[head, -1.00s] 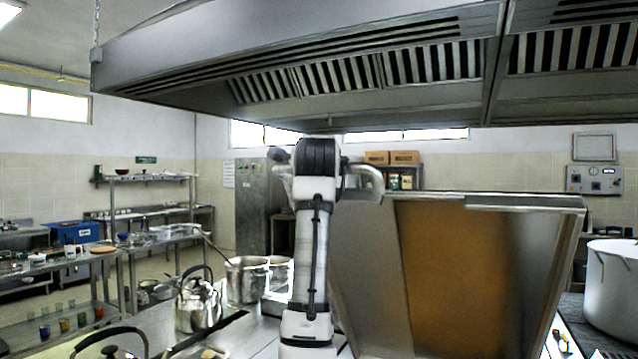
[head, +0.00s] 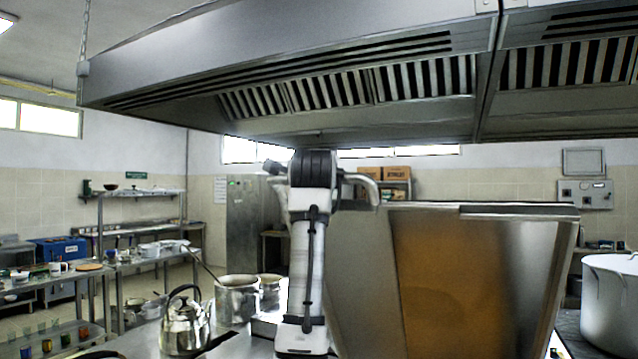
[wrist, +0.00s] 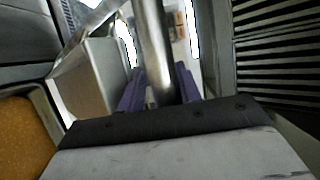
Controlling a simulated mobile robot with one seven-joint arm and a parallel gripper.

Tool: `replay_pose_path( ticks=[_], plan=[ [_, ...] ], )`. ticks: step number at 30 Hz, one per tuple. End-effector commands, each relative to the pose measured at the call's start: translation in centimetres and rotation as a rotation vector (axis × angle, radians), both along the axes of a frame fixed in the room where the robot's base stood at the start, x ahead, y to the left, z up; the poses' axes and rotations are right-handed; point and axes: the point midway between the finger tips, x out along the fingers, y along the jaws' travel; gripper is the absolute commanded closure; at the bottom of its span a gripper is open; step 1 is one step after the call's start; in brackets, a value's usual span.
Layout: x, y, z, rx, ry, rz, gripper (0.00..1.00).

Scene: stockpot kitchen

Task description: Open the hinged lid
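The hinged lid (head: 355,270) is a large metal panel standing raised and tilted in the head view, right of my arm. Its near face shows a wide orange-brown area, perhaps a reflection. My gripper is hidden in the head view, behind my arm or the lid. In the wrist view my gripper (wrist: 158,92) has its purple fingers on both sides of a round metal bar (wrist: 153,45), with no clear gap. The bar looks like the lid's handle; where it joins the lid is not clear.
A slatted extractor hood (head: 300,60) hangs low above the lid and arm. A kettle (head: 186,322) and metal pots (head: 237,298) stand left of my arm. A big stockpot (head: 610,300) stands at the right. In the wrist view, an orange surface (wrist: 25,130) with a metal rim lies at left.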

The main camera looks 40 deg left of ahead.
Motion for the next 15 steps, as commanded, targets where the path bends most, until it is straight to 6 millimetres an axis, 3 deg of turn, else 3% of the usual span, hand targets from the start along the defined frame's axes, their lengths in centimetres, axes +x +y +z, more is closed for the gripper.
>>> replay_pose_path(
  ticks=[8, 15],
  plan=[
    [-0.4, -0.2, -0.1, 0.0, 0.0, 0.0, 0.7],
    [-3.9, -2.7, -0.1, 0.005, -0.004, 0.002, 0.7]
  ],
)
